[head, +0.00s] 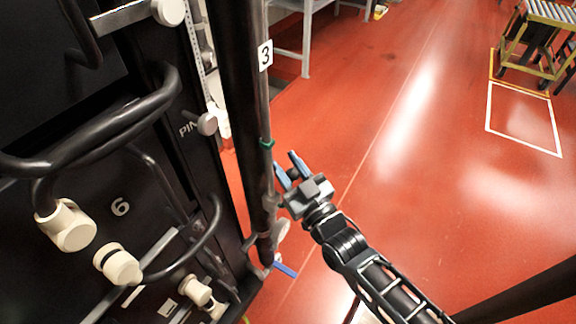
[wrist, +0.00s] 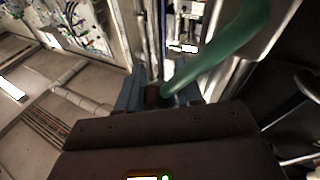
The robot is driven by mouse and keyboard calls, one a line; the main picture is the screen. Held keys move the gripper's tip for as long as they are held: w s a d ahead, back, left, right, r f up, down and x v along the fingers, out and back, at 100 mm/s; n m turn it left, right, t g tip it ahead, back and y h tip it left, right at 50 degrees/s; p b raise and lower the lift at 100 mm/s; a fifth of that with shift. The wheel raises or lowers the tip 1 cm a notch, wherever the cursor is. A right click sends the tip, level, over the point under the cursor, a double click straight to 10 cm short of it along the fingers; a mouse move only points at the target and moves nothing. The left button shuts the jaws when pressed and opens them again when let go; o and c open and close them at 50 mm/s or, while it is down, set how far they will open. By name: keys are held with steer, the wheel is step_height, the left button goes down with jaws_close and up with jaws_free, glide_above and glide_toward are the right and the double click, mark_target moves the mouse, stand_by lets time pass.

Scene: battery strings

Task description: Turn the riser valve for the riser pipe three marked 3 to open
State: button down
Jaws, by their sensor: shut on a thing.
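The riser pipe (head: 264,105) is a thin grey upright pipe beside a thick black column, with a white tag (head: 265,55) reading 3. A small green part (head: 266,144) shows on it below the tag. My gripper (head: 288,171) is just right of the pipe, its two blue fingers pointing up and left. In the wrist view the green lever (wrist: 222,50) runs from between the fingers (wrist: 162,90) toward the upper right. My gripper is shut on its near end, beside a dark brown part. The valve body is mostly hidden.
A blue lever (head: 285,269) sticks out lower down, near the column's foot. A black battery cabinet (head: 120,207) with thick cables and cream connectors stands at left. The red floor (head: 400,190) at right is open, with a roller cart (head: 540,40) far back.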

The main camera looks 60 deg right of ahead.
steer(key=shift+s+d+f, duration=0.15)
steer(key=shift+f, duration=0.1)
steer(key=c, duration=1.1)
jaws_free()
steer(key=o, duration=0.3)
steer(key=shift+r, duration=0.1)
steer(key=shift+r, duration=0.1)
